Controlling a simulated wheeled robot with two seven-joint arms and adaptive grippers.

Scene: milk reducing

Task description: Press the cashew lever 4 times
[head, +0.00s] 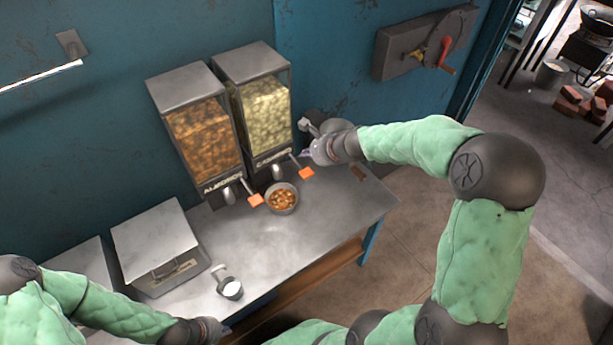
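Two clear-fronted dispensers stand side by side against the wall. The left one (205,142) holds orange-brown nuts and is labelled as almonds. The right one (264,116) holds pale nuts that look like cashews. The left lever has an orange tip (256,200); the right lever, below the pale nuts, also has an orange tip (306,173). A small bowl (292,207) with orange-brown nuts sits on the table below them. My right gripper (309,149) is just above and right of the right lever's tip, seemingly apart from it. My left gripper (222,329) is low at the table's front edge. Both fingertips are too small to read.
A small cup with a handle and white contents (232,290) stands near the table's front edge. A grey metal box (156,240) stands left of it. A wall switch box (425,45) hangs behind my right arm.

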